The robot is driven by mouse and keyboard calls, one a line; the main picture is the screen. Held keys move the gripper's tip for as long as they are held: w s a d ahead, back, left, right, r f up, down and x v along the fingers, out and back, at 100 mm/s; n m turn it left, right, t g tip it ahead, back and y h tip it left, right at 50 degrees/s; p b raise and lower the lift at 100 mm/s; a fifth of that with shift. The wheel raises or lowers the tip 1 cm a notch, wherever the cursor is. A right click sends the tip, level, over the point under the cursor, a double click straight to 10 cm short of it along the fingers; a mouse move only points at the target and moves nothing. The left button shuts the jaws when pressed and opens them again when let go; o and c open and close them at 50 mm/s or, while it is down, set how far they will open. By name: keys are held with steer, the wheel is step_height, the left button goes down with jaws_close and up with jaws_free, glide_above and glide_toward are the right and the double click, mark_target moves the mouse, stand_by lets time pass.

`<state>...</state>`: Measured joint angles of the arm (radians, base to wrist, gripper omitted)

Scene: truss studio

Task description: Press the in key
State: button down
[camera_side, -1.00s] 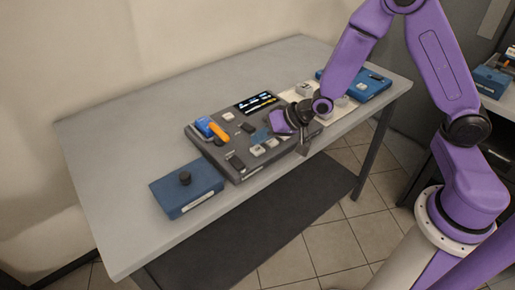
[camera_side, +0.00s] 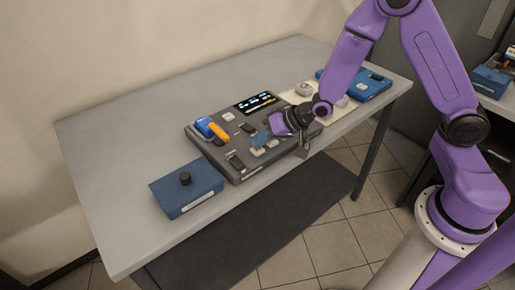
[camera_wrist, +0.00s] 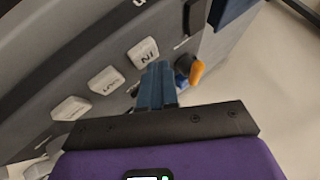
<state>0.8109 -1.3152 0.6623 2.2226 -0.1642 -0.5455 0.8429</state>
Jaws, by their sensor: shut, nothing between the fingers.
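The in key (camera_wrist: 143,53) is a pale grey key with dark lettering that appears upside down in the wrist view. It is one of a row of pale keys on the dark grey console (camera_side: 215,160). My gripper (camera_wrist: 162,68) has blue fingers pressed together with nothing between them. In the wrist view its tips are just beside the in key's lower right edge. I cannot tell whether they touch the console. In the side view my gripper (camera_side: 259,139) is low over the console's front part, close to two pale keys.
A blue box with a black knob (camera_side: 185,180) stands left of the console. A blue device (camera_side: 368,86) lies at the table's right end. The console carries a screen (camera_side: 255,101) and an orange piece (camera_side: 219,132). The grey table (camera_side: 115,150) is bare at left.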

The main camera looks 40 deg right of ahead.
mark_target(261, 149)
steer(key=shift+f, duration=0.45)
stand_by(0.6)
steer(key=shift+r, duration=0.9)
steer(key=shift+r, duration=2.5)
steer(key=s+d+r+n+g+h, duration=0.1)
steer(key=s+n, duration=0.3)
steer(key=s, duration=0.6)
steer(key=s+d+r+n+g+h, duration=0.2)
steer(key=s+d+r+n+g, duration=0.1)
steer(key=s, duration=0.7)
steer(key=s+d+r+n+g+h, duration=0.2)
steer(key=s+d+r+n+g, duration=0.1)
steer(key=s+n, duration=0.4)
steer(key=s, duration=0.3)
steer(key=shift+d, duration=0.25)
